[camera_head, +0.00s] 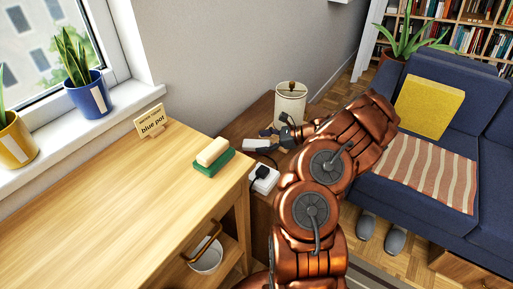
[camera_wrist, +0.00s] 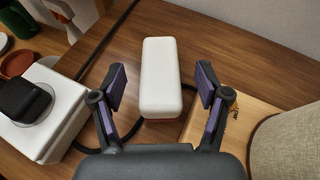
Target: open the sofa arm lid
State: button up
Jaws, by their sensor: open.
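The blue sofa (camera_head: 460,165) stands at the right in the head view. No sofa arm lid can be made out; my copper arm covers the sofa's near left side. My gripper (camera_head: 272,135) is beyond the desk, over a dark brown wooden top (camera_head: 232,128). In the wrist view my gripper (camera_wrist: 161,82) is open, its purple-padded fingers apart. A white block (camera_wrist: 161,70) lies on the brown top (camera_wrist: 215,50) and appears between the fingers, with no clear contact. The block also shows in the head view (camera_head: 254,146).
A white box with a black plug (camera_head: 264,179) and a cream lamp (camera_head: 290,103) flank the gripper. The light wooden desk (camera_head: 90,220) bears a green-and-cream sponge (camera_head: 213,160) and a sign (camera_head: 150,121). A yellow cushion (camera_head: 430,107) and striped blanket (camera_head: 425,172) lie on the sofa.

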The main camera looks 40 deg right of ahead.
aim_at(256, 142)
jog(key=x, duration=0.2)
jog(key=shift+w+a+f, duration=0.15)
jog(key=shift+w+a, duration=0.05)
jog(key=c, duration=1.4)
jog(key=shift+o, duration=0.2)
jog(key=shift+r, duration=1.95)
jog(key=s+d, duration=0.1)
jog(key=s, duration=0.4)
jog(key=s+d+p, duration=0.1)
jog(key=s+d, duration=0.1)
jog(key=s, duration=0.3)
jog(key=s+d+r, duration=0.1)
jog(key=s, duration=0.4)
jog(key=shift+s+d+p, duration=0.2)
jog(key=shift+s+p, duration=0.05)
jog(key=shift+p, duration=0.05)
jog(key=shift+r, duration=0.1)
